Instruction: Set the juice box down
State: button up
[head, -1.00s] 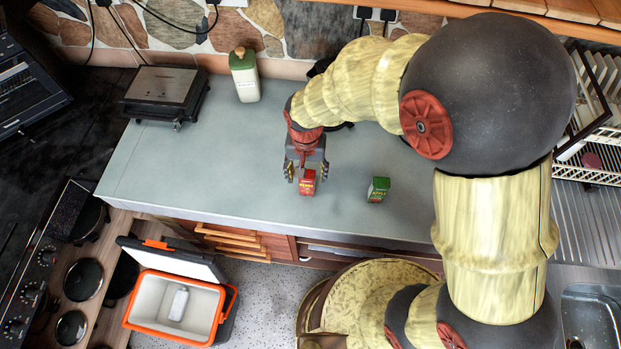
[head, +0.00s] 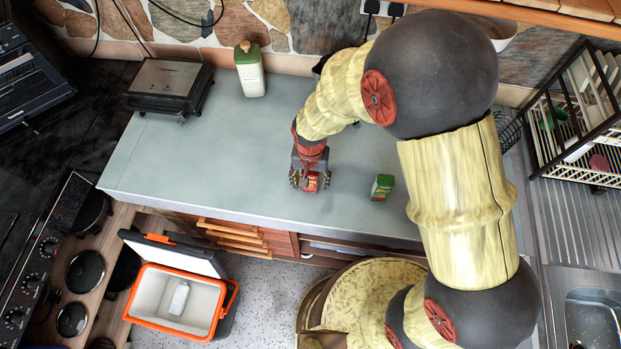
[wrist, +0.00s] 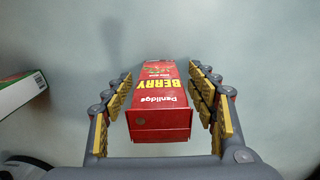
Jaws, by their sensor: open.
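A red juice box (head: 311,182) labelled "BERRY" stands on the grey counter (head: 250,150), near its front edge. It also shows in the wrist view (wrist: 160,95), between the fingers. My gripper (head: 310,181) is open around the box; in the wrist view the yellow-padded fingers (wrist: 165,108) lie on both sides of it, with a gap at the left and a narrower one at the right. The base of the box is hard to make out in the head view.
A green juice box (head: 383,187) stands to the right on the counter; its edge shows in the wrist view (wrist: 20,92). A green-topped bottle (head: 250,72) and a black grill (head: 170,86) are at the back. An open orange cooler (head: 178,300) is on the floor. The counter's left part is clear.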

jog(key=shift+c, duration=0.7)
grip_shut()
jog(key=shift+r, duration=0.15)
